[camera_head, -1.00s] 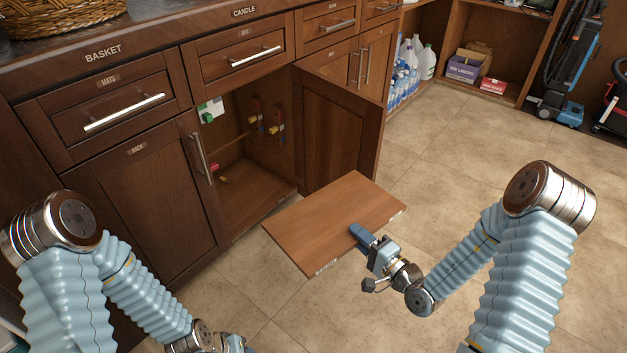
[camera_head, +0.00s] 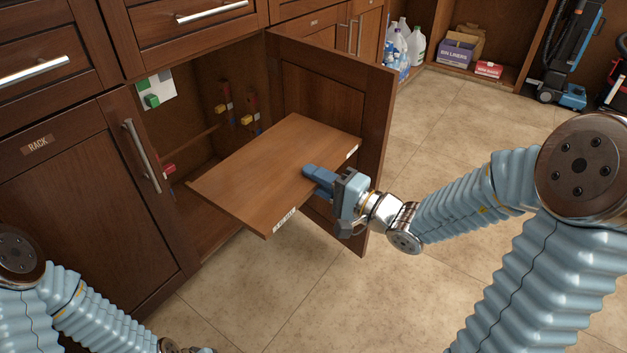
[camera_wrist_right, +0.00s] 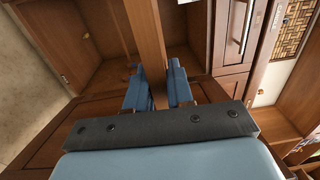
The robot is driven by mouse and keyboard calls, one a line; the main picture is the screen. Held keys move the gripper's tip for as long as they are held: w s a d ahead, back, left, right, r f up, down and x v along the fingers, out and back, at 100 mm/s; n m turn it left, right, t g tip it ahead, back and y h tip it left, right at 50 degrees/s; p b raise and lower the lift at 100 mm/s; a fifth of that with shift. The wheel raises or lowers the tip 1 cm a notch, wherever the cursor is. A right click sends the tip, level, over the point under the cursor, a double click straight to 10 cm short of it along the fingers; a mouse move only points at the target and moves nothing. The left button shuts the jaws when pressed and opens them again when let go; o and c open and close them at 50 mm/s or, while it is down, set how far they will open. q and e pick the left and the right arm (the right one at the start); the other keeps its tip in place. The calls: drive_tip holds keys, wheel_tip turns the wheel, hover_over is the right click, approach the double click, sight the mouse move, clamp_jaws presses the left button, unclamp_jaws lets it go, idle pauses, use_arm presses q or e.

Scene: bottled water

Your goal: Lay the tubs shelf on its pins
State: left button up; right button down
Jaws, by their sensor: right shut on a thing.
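The tubs shelf, a flat brown wooden board (camera_head: 265,165) with a white label on its front edge, is held roughly level in front of the open cabinet (camera_head: 205,225). Its far part reaches into the cabinet opening. My right gripper (camera_head: 312,175) is shut on the board's front right part; the right wrist view shows the board (camera_wrist_right: 146,40) edge-on between the fingers (camera_wrist_right: 158,88). Colored pins or brackets (camera_head: 248,108) show on the cabinet's inner wall; others at the left (camera_head: 168,169) are partly hidden.
The open cabinet door (camera_head: 340,120) stands to the right of the board, close to it. The closed RACK door (camera_head: 80,200) is on the left. Bottles (camera_head: 405,45) and boxes (camera_head: 458,48) sit in a far cubby. The tiled floor in front is clear.

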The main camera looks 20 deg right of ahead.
sight(258, 139)
drive_tip(key=shift+r, duration=0.15)
drive_tip(key=d+x, duration=0.1)
drive_tip(key=x, duration=0.4)
drive_tip(key=w+x, duration=0.1)
drive_tip(key=x, duration=0.4)
drive_tip(key=w+d+x, duration=0.1)
drive_tip(key=x, duration=0.3)
drive_tip(key=shift+w+d+f, duration=0.1)
drive_tip(key=shift+w+f, duration=0.15)
drive_tip(key=shift+w, duration=0.1)
drive_tip(key=w+d+f+p+x, duration=0.1)
drive_tip(key=d+p+x, duration=0.15)
drive_tip(key=x, duration=2.25)
wheel_tip(258, 139, down, 9)
drive_tip(key=b, duration=0.2)
drive_tip(key=shift+w+a+r, duration=0.15)
drive_tip(key=shift+w+a, duration=0.1)
idle(0.4)
